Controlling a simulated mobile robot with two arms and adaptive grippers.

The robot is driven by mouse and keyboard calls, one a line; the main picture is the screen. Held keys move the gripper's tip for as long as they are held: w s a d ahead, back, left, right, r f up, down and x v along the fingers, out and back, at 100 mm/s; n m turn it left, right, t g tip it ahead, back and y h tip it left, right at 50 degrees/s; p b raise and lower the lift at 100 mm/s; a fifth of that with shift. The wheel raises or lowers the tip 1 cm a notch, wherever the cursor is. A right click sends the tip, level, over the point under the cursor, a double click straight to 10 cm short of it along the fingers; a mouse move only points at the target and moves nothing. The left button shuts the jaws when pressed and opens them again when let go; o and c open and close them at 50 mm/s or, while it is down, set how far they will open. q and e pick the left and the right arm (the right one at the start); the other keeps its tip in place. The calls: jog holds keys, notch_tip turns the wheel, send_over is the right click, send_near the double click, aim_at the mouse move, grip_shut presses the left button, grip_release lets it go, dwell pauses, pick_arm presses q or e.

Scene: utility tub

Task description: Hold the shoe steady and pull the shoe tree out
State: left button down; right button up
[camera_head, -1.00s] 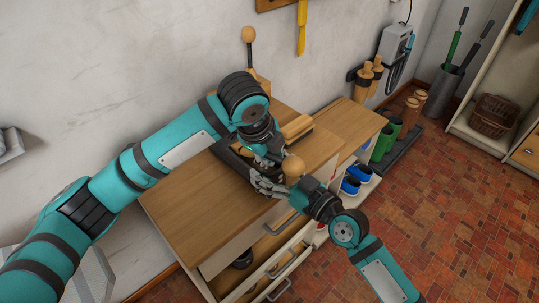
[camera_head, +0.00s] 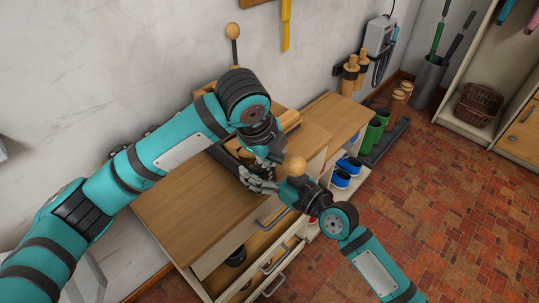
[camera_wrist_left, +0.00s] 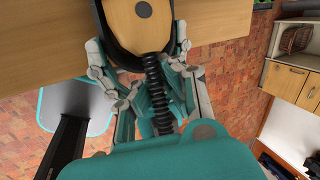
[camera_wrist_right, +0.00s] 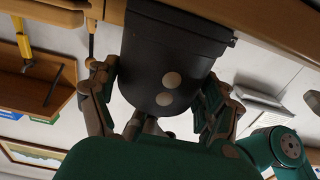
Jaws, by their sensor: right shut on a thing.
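A dark shoe (camera_head: 222,156) lies on the wooden cabinet top, largely hidden by my arms. In the left wrist view the shoe tree's wooden plate (camera_wrist_left: 136,22) sits inside the black shoe opening, with a dark coil spring running from it between my fingers. A round wooden knob (camera_head: 294,166) shows above my right wrist. My left gripper (camera_wrist_left: 142,60) is over the shoe opening, its fingers spread on both sides and apart. My right gripper (camera_wrist_right: 155,95) is shut on the shoe, whose dark end (camera_wrist_right: 170,60) with two tan dots fills the space between its fingers.
The cabinet top (camera_head: 175,205) is bare at the left. Open drawers (camera_head: 265,250) stick out below. A lower bench (camera_head: 335,118) with blue shoes (camera_head: 343,173) below stands at right. Green boots (camera_head: 374,132) stand beyond it. The tiled floor (camera_head: 440,210) is clear.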

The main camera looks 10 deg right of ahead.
jog(key=shift+r, duration=0.1)
dwell(0.5)
jog(key=o, duration=1.5)
jog(key=shift+s, duration=0.1)
jog(key=shift+s+d, duration=0.2)
jog(key=shift+d, duration=0.05)
jog(key=shift+v, duration=5.6)
